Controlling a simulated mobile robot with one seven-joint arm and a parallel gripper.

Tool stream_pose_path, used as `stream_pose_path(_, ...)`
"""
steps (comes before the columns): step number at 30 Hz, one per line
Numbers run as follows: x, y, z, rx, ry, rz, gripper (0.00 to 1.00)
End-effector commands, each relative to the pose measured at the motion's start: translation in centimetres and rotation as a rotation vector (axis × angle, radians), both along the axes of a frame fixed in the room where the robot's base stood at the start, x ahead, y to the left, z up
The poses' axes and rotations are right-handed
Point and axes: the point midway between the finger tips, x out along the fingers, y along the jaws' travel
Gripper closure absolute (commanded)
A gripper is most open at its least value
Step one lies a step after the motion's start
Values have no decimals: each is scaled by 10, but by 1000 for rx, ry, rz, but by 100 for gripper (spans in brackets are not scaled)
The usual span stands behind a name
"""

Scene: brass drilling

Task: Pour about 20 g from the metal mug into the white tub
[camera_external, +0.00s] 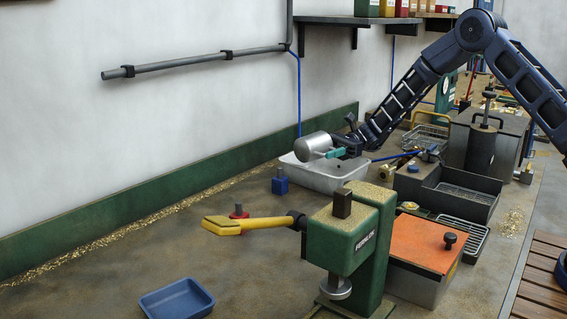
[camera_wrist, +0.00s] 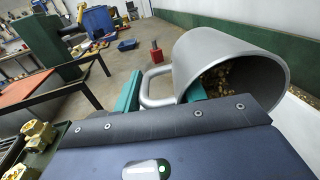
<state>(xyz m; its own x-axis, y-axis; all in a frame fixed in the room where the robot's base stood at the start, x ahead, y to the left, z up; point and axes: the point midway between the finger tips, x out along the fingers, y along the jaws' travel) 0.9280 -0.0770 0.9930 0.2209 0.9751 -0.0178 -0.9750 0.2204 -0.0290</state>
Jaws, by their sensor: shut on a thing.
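The metal mug (camera_external: 314,146) is silver-grey and lies tipped on its side above the white tub. In the wrist view the mug (camera_wrist: 205,55) shows its open mouth, with brass-coloured bits (camera_wrist: 228,82) inside. My gripper (camera_external: 338,153) has teal fingers and is shut on the mug, by its handle side; the exact contact is partly hidden. The white tub (camera_external: 325,180) stands on the bench directly below the mug and my gripper. Its inside is mostly hidden in the outside view. I cannot see any bits falling.
A green press (camera_external: 345,240) with a yellow handle stands in front. An orange-topped box (camera_external: 420,243) and dark trays (camera_external: 455,195) are to the right. A blue tray (camera_external: 177,299) lies at the front left. Brass chips line the wall.

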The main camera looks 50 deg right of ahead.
Motion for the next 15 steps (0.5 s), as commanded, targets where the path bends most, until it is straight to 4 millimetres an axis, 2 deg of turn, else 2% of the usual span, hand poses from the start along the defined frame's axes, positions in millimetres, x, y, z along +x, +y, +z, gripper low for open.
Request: stream_pose_path(15,0,0,5,31,-7,1,96)
